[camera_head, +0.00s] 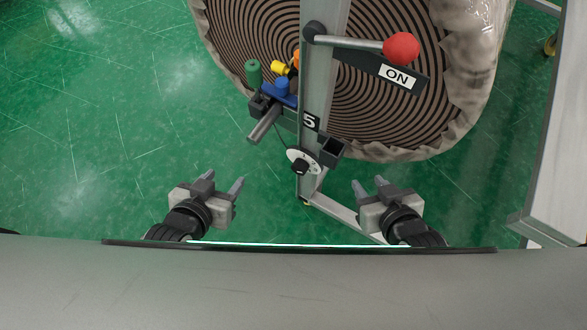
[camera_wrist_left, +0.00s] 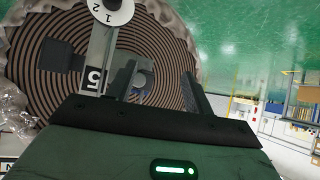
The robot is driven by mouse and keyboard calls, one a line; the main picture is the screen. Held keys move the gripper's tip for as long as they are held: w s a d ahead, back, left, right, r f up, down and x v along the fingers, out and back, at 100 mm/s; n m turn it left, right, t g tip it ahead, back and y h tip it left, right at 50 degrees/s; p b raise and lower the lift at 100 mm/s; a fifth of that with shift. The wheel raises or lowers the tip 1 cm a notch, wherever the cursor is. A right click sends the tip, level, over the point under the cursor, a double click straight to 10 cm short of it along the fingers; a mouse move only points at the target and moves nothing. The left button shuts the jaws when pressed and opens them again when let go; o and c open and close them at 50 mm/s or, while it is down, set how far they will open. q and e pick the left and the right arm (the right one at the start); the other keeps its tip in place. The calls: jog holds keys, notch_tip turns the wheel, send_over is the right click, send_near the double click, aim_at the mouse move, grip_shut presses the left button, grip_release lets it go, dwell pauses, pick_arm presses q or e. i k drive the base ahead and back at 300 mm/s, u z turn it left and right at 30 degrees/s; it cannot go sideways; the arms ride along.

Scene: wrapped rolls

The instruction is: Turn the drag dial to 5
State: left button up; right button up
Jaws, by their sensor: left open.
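The drag dial (camera_head: 302,161) is a white numbered disc with a black knob, low on the grey post (camera_head: 318,75). The dial also shows at the top of the left wrist view (camera_wrist_left: 112,10), where the numerals 1 and 2 are readable. A black "5" label (camera_head: 310,121) is on the post above the dial. My left gripper (camera_head: 223,182) is open and empty, left of the dial and apart from it. My right gripper (camera_head: 369,184) has its fingers apart and empty, to the right of and below the dial. The dial's pointer setting is too small to tell.
A large wrapped roll (camera_head: 390,120) stands behind the post. A red-knobbed lever (camera_head: 401,49) is by an ON sign (camera_head: 397,77). Blue, green and yellow parts (camera_head: 281,86) sit left of the post. A grey panel (camera_head: 560,150) is at right. Green floor (camera_head: 100,130) is clear at left.

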aim_at(300, 166)
jog(key=k, duration=0.5)
jog(key=z, duration=3.2)
jog(key=k, duration=2.3)
jog(key=u, duration=2.05)
